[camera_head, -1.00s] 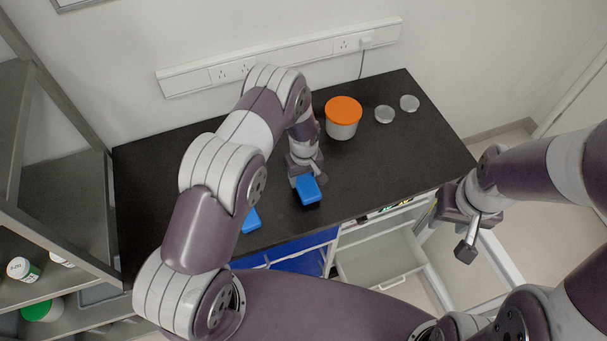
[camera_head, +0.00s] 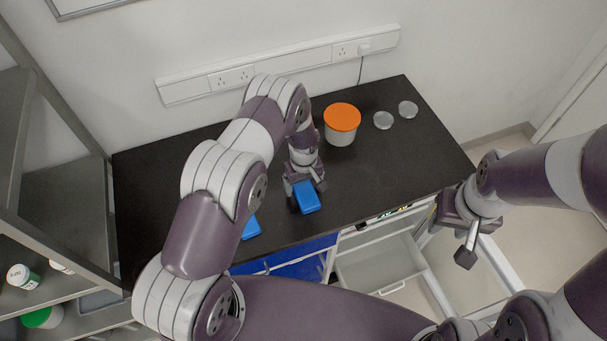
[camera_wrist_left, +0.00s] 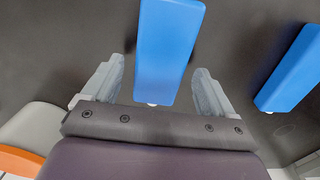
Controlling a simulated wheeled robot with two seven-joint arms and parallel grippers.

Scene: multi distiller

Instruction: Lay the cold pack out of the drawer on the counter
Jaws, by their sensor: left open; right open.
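A blue cold pack (camera_head: 308,198) lies on the black counter (camera_head: 400,162), toward its front edge. My left gripper (camera_head: 307,186) is at the pack's back end, pointing down. In the left wrist view the pack (camera_wrist_left: 168,50) lies between the two open fingers (camera_wrist_left: 155,88), with a gap on each side. A second blue pack (camera_head: 251,228) lies on the counter to the left, partly hidden behind my left arm; it also shows at the right of the left wrist view (camera_wrist_left: 292,72). An open drawer (camera_head: 378,262) under the counter looks empty. My right gripper (camera_head: 465,238) is open and empty, right of the counter.
A white tub with an orange lid (camera_head: 342,118) stands at the back of the counter. Two clear round dishes (camera_head: 384,120) lie right of it. A shelf rack with bottles (camera_head: 42,316) stands at the left.

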